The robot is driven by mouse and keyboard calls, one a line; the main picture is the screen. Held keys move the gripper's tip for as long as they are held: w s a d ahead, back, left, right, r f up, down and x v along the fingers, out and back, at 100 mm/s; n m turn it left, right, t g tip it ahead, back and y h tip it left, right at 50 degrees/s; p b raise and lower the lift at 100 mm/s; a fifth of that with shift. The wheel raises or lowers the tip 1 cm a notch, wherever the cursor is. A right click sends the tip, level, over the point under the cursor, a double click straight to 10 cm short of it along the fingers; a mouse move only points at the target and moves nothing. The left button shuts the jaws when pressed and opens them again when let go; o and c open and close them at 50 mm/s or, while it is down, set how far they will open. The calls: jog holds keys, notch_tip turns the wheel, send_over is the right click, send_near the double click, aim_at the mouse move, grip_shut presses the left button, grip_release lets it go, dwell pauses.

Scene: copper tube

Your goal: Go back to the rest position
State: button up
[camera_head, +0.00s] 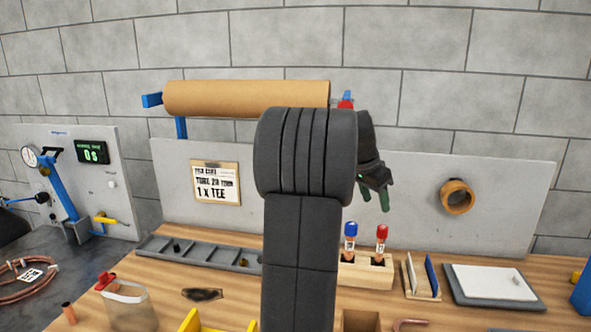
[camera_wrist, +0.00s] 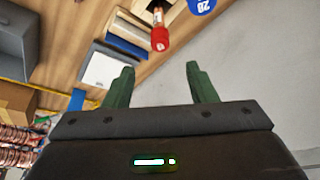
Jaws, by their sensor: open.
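My gripper (camera_head: 376,199) is raised above the right half of the wooden workbench, in front of the grey back panel. In the wrist view its two green fingers (camera_wrist: 160,84) stand wide apart with nothing between them. My dark arm rises through the middle of the head view and hides part of the bench and panel. Below the gripper is a wooden block (camera_head: 366,272) holding a blue-capped tube (camera_head: 350,235) and a red-capped tube (camera_head: 382,238). The red cap also shows beyond the fingers in the wrist view (camera_wrist: 160,40).
A brown paper roll (camera_head: 245,98) hangs behind my arm. A long grey tray (camera_head: 195,252) lies at the bench's back left, and a grey-and-white pad (camera_head: 492,285) at the right. A tape ring (camera_head: 457,196) is on the panel. A gauge panel (camera_head: 85,180) stands at far left.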

aim_at(383, 227)
jog(key=p+x, duration=0.1)
jog(key=x, duration=0.8)
jog(key=shift+w+d+f, duration=0.1)
jog(key=shift+f, duration=0.15)
jog(key=shift+w+d+r+p, duration=0.1)
jog(key=shift+r+p, duration=0.1)
jog(key=shift+p, duration=0.15)
jog(key=shift+r, duration=0.15)
